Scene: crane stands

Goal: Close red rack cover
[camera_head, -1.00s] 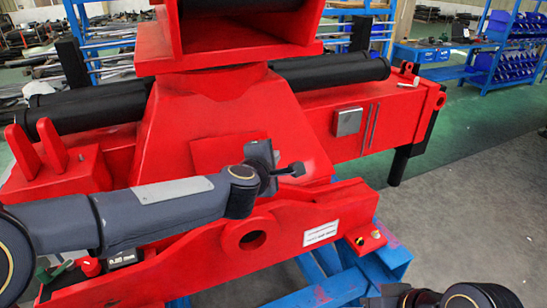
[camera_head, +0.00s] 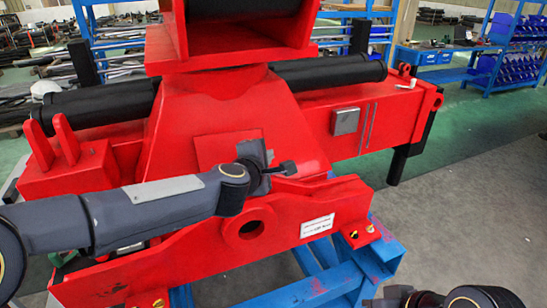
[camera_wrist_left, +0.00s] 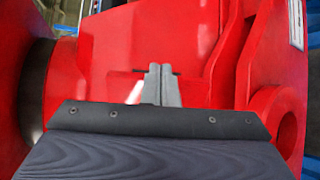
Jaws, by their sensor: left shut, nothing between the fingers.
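The red crane stand (camera_head: 290,110) fills the middle of the head view. A flat square red panel (camera_head: 216,150), which looks like the rack cover, is on its sloped front face. I cannot tell how far open it stands. My left gripper (camera_head: 288,168) is at the panel's lower right, in front of the stand, and hides part of that corner. In the left wrist view its two grey fingers (camera_wrist_left: 160,72) are together with nothing between them, pointing at a red surface with a thin dark line at their tips. Contact is unclear. My right arm's end (camera_head: 395,298) shows at the bottom right, cut off.
A low red plate (camera_head: 190,262) with a round hole stands below my left arm. Blue supports (camera_head: 335,275) are under the stand. Black cylinders (camera_head: 100,105) lie behind it. The floor (camera_head: 470,210) on the right is clear.

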